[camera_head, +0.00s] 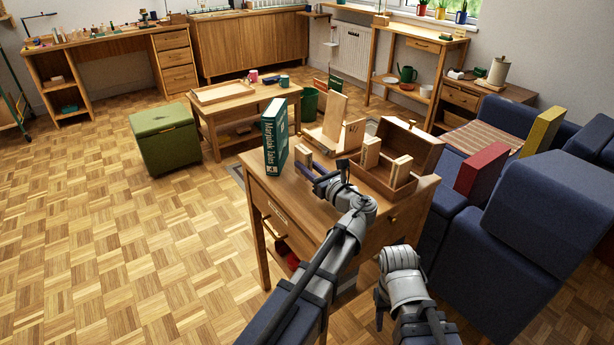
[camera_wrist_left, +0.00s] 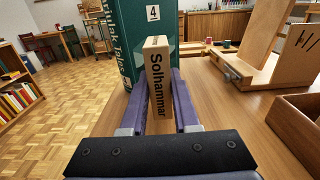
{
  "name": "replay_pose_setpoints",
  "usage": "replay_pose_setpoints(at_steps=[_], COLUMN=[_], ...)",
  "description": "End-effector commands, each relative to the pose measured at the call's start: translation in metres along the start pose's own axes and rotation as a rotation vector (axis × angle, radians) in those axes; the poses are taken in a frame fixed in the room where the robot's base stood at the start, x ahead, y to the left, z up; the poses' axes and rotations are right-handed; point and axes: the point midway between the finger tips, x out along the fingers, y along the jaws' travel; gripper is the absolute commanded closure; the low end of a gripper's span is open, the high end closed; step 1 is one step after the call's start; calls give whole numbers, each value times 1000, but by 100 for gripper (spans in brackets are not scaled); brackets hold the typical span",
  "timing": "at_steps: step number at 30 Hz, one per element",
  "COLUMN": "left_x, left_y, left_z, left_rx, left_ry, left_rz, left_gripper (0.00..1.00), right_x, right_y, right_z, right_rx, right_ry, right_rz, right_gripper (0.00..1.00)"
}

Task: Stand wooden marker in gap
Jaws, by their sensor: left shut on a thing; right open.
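The wooden marker (camera_wrist_left: 157,78), a pale block lettered "Solhammar", stands upright between the purple fingers of my left gripper (camera_wrist_left: 160,105) in the left wrist view. My left gripper (camera_head: 313,172) is shut on it, over the table top in the head view. The green book "Marnvik Tales" (camera_head: 275,138) stands upright at the table's left edge; it also shows just behind the marker in the left wrist view (camera_wrist_left: 133,40). Whether marker and book touch, or the marker rests on the table, I cannot tell. My right gripper (camera_head: 380,303) is open, low beside the table's front.
A wooden stand (camera_head: 333,128) is behind my left gripper. An open wooden box (camera_head: 375,182) holding pale blocks is at its right. Bare table top (camera_wrist_left: 222,105) lies between marker and box. A blue sofa (camera_head: 500,210) is beyond the table's right side.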

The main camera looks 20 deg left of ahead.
Motion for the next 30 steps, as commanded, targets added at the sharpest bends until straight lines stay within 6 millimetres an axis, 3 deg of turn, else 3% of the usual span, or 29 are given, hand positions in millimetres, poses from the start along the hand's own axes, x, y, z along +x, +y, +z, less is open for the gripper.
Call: replay_pose_setpoints(at_steps=[2, 14, 15, 21, 23, 30], left_x=[0, 0, 0, 0, 0, 0], left_y=[0, 0, 0, 0, 0, 0], left_z=[-13, -14, -14, -13, -13, -13], left_rx=[0, 0, 0, 0, 0, 0], left_ry=[0, 0, 0, 0, 0, 0], left_rz=[0, 0, 0, 0, 0, 0], left_gripper=[100, 100, 70, 47, 41, 41], right_x=[13, 14, 14, 13, 13, 13], right_y=[-1, -1, -1, -1, -1, -1], right_z=[-1, -1, -1, -1, -1, -1], right_rx=[-1, -1, -1, -1, -1, -1], right_ry=[0, 0, 0, 0, 0, 0], right_rz=[2, 3, 3, 3, 3, 3], right_gripper=[50, 50, 50, 50, 50, 50])
